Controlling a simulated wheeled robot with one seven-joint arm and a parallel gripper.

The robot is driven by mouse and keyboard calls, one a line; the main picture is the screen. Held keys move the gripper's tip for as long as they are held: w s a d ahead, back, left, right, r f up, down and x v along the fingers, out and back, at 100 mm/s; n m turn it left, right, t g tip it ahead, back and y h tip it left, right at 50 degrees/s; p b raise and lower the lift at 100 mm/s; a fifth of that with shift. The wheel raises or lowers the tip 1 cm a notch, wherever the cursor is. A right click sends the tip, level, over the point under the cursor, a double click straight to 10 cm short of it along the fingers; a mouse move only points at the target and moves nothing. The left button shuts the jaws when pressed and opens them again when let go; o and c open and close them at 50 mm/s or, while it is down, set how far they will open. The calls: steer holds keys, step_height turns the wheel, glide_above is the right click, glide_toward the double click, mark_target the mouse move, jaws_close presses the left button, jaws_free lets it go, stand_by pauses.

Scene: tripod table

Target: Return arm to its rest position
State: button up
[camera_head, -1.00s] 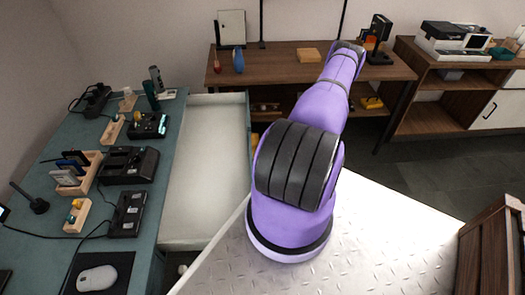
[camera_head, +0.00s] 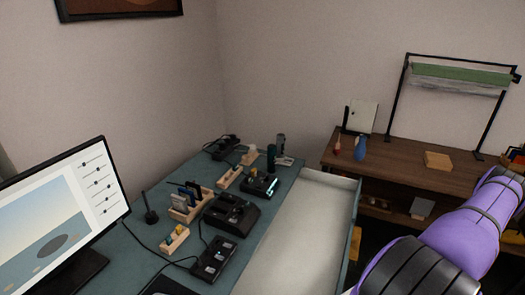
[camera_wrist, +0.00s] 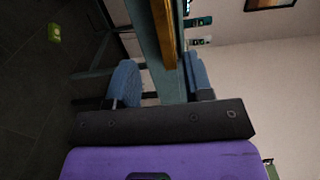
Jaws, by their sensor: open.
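My purple arm (camera_head: 462,240) with black bands stretches from the lower right of the head view toward the wooden bench. Its far end runs to the right edge, and no jaws show there. In the wrist view, the purple and black body of my gripper (camera_wrist: 165,123) fills the bottom of the picture. The gripper is open, and no object is seen in it. The wrist picture is turned on its side, with a blue chair (camera_wrist: 125,82) beyond the gripper and the edge of a table above it.
A teal desk (camera_head: 135,265) at left carries a monitor (camera_head: 60,225), black devices (camera_head: 232,214) and wooden holders. An open white drawer (camera_head: 300,235) lies between the desk and my arm. A wooden bench (camera_head: 395,175) stands behind, with a blue bottle (camera_head: 360,147) and a roll stand (camera_head: 460,80).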

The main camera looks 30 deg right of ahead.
steer(key=shift+r, duration=0.1)
steer(key=w+r+n+g+y, duration=0.25)
steer(key=w+r+g, duration=0.3)
steer(key=r, duration=0.55)
steer(key=w+a+r+n+g+h, duration=0.25)
steer(key=w+a+r, duration=0.2)
steer(key=r, duration=0.45)
steer(key=w+a+r+n+g+h, duration=0.1)
steer(key=w+a+r+g, duration=0.3)
steer(key=r, duration=0.6)
steer(key=w+a+r+n+g+h, duration=0.1)
steer(key=w+a+r+g, duration=0.15)
steer(key=a+r, duration=0.45)
steer(key=s+a+r+n+t+h, duration=0.1)
steer(key=s+a+r+h, duration=0.3)
steer(key=a+r, duration=0.65)
steer(key=s+a+r+n+t+h, duration=0.1)
steer(key=s+a+r+n+h, duration=0.3)
steer(key=a+r, duration=0.6)
steer(key=s+a+r+t, duration=0.2)
steer(key=s, duration=0.3)
steer(key=s+a+r+m+t+h, duration=0.1)
steer(key=s+a+r, duration=0.1)
steer(key=s, duration=0.3)
steer(key=shift+s+m+t, duration=0.15)
steer(key=shift+m+t, duration=0.15)
steer(key=shift+t, duration=0.05)
